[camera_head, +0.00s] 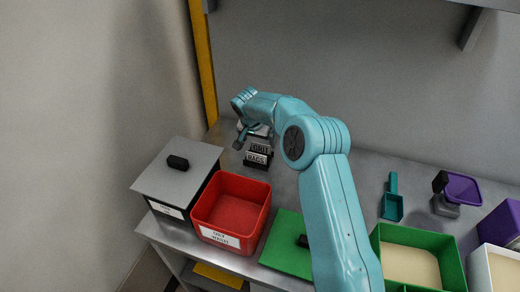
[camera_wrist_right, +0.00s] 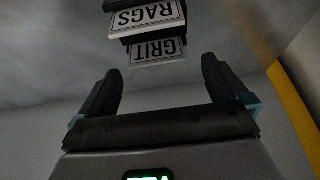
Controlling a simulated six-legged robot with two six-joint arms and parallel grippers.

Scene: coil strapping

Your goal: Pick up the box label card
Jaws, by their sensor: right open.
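Small label cards on dark holders stand in a row on the grey bench near the back wall. The card reading GRIT (camera_head: 260,149) stands behind the card reading RAGS (camera_head: 257,158). In the right wrist view the GRIT card (camera_wrist_right: 157,51) and the RAGS card (camera_wrist_right: 147,17) appear upside down at the top. A further pale piece behind them is partly hidden by my arm; I cannot read it. I cannot tell which is the box label card. My right gripper (camera_wrist_right: 160,68) is open and empty, its fingers apart and the GRIT card beyond them. My left gripper is not in view.
A red open bin (camera_head: 232,203) and a grey-lidded box (camera_head: 178,178) stand front left of the cards. A green lid (camera_head: 287,250), green tray (camera_head: 376,240), teal scoop (camera_head: 392,203) and purple-headed tool (camera_head: 463,188) lie to the right. A yellow post (camera_head: 203,60) rises behind.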

